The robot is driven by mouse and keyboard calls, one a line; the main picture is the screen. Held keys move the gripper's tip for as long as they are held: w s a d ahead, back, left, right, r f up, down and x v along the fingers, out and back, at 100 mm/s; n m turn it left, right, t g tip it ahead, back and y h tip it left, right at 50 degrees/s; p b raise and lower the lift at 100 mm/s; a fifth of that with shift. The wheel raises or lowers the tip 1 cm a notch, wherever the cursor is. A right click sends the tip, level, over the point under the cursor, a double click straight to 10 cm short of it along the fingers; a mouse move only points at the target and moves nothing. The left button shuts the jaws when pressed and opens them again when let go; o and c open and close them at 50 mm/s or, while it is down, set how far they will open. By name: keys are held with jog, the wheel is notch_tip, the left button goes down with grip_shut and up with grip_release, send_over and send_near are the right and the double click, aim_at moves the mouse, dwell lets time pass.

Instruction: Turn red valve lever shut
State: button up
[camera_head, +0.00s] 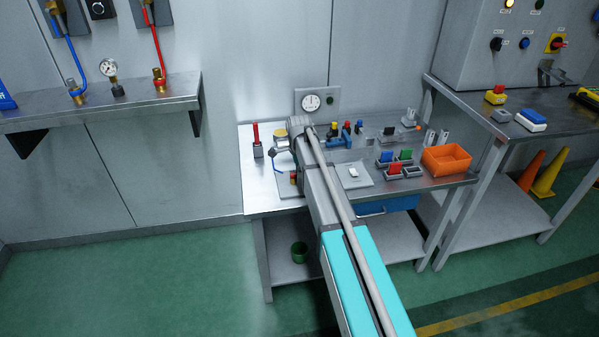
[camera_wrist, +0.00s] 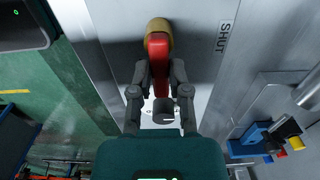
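The red valve lever (camera_wrist: 160,75) shows in the wrist view, running from a round brass-yellow hub (camera_wrist: 157,28) down the picture. My gripper (camera_wrist: 160,68) has one finger on each side of the lever, and the fingertips appear closed against it. The lever points down the picture, away from the "SHUT" label (camera_wrist: 223,38), which is up and to the right on the grey plate. In the head view my arm reaches over the bench and covers much of this area, so my fingers cannot be made out there.
The steel bench (camera_head: 258,190) holds an orange bin (camera_head: 446,160), several coloured blocks and a round gauge (camera_head: 311,102) behind. Blue and yellow parts (camera_wrist: 270,135) lie right of my gripper in the wrist view.

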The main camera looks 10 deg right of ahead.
grip_shut()
jog(key=shift+w+n, duration=0.1)
jog(key=shift+n, duration=0.4)
jog(key=n, duration=0.3)
jog(key=shift+w+a+n, duration=0.1)
jog(key=shift+w+n, duration=0.2)
jog(key=n, duration=0.4)
jog(key=shift+w+a, duration=0.25)
jog(key=shift+w, duration=0.1)
jog(key=n, duration=0.5)
jog(key=shift+w+a, duration=0.2)
jog(key=shift+a, duration=0.1)
jog(key=n, duration=0.4)
jog(key=shift+a, duration=0.35)
jog(key=shift+n, duration=0.3)
